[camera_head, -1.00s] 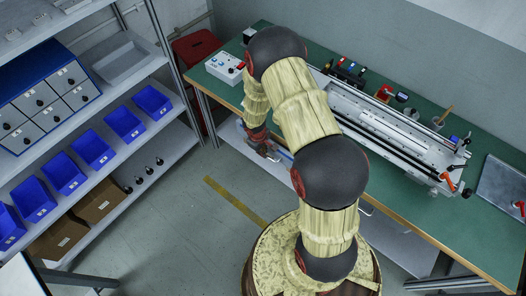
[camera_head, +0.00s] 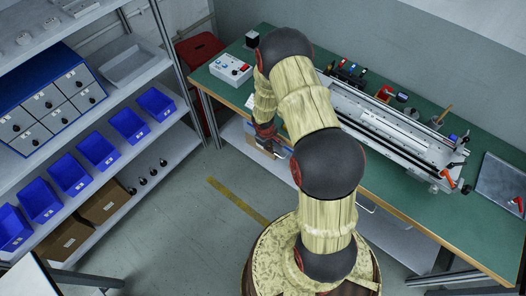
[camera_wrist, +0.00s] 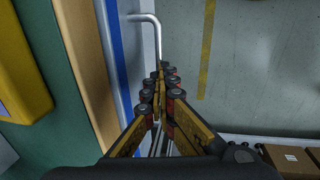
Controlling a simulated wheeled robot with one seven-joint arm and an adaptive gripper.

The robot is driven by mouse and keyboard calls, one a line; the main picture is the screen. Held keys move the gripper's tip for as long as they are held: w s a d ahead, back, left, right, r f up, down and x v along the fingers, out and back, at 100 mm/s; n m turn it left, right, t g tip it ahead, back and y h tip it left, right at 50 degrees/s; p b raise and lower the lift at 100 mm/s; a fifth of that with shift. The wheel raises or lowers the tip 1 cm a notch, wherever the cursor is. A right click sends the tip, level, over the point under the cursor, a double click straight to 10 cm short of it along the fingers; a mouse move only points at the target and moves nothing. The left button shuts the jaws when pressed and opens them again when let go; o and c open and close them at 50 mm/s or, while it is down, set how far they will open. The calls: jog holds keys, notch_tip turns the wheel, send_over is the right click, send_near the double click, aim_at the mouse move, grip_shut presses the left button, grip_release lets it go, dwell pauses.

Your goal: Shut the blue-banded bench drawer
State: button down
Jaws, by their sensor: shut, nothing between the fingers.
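In the wrist view, the blue-banded drawer (camera_wrist: 118,62) runs along the bench's wooden edge. Its front is pale with a blue band, and a bent metal bar handle (camera_wrist: 157,36) stands out from it. My gripper (camera_wrist: 161,72) is shut and empty. Its fingertips appear beside the drawer front, close to the handle's near end; whether they touch cannot be told. In the head view, my arm hides most of the drawer, and my gripper (camera_head: 272,147) is small beside the bench's front edge. How far the drawer stands out cannot be read clearly.
The green bench (camera_head: 420,212) carries a long metal rig (camera_head: 390,135), a control box (camera_head: 231,69) and small tools. A shelf with blue bins (camera_head: 70,174) stands at left. Grey floor (camera_head: 185,215) with a yellow stripe lies between shelf and bench.

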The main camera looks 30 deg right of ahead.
jog(key=c, duration=2.6)
grip_release()
jog(key=shift+w, duration=0.1)
jog(key=shift+o, duration=0.5)
jog(key=shift+w+f, duration=0.1)
jog(key=shift+f, duration=0.05)
jog(key=shift+o, duration=0.6)
jog(key=shift+d, duration=0.2)
jog(key=o, duration=0.4)
jog(key=r+p, duration=0.2)
jog(key=r, duration=0.1)
jog(key=a+r+p, duration=0.1)
jog(key=r+p, duration=0.1)
jog(key=r, duration=0.1)
jog(key=r+p, duration=0.1)
jog(key=r, duration=0.2)
jog(key=shift+s+a+p, duration=0.3)
jog(key=shift+s+p, duration=0.05)
jog(key=shift+p, duration=0.05)
